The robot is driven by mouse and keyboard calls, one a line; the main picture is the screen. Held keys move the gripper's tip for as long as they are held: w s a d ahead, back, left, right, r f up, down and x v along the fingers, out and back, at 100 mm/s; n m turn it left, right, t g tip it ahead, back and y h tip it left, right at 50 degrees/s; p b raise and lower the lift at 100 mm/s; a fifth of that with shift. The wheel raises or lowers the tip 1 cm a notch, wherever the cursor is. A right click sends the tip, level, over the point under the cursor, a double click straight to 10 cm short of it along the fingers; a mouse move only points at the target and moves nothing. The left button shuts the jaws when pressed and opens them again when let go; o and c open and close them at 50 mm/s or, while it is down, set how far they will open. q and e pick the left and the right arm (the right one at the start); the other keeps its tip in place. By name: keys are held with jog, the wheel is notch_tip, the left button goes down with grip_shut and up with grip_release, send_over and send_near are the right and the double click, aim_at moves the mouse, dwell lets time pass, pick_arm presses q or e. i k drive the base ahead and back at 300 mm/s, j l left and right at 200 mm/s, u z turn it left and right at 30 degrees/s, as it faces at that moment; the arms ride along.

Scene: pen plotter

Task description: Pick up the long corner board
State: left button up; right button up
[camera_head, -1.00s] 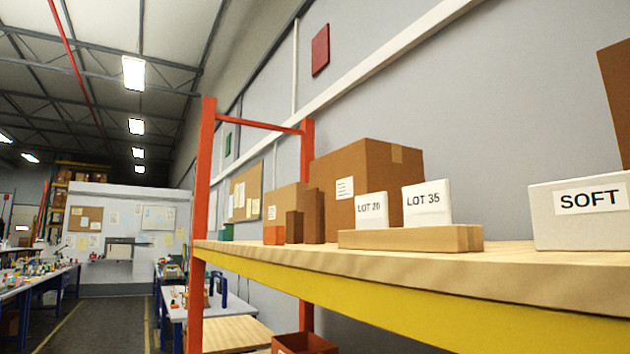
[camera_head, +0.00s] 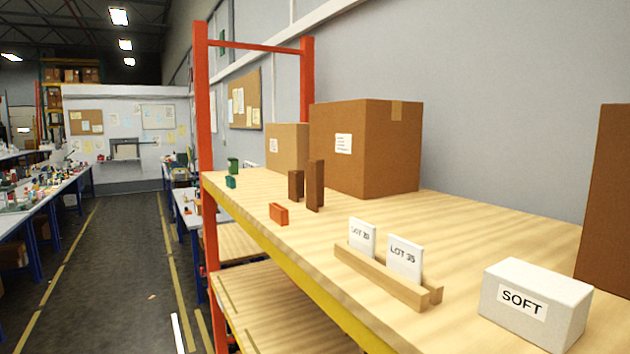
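Two dark brown upright pieces stand close together on the wooden shelf top (camera_head: 455,225), in front of the cardboard boxes. They look like corner boards. The taller one (camera_head: 315,187), on the right, looks like the long corner board; the shorter one (camera_head: 296,186) is just to its left. Both stand upright, apart from the orange block in front of them. Neither of my grippers is in view.
A large cardboard box (camera_head: 372,150) and a smaller one (camera_head: 285,147) stand behind. An orange-red post (camera_head: 206,130) bounds the shelf's left end.

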aim_at(314, 168)
jog(key=z, duration=1.5)
jog(key=k+j, duration=0.15)
jog(key=k, duration=0.35)
jog(key=u, duration=1.25)
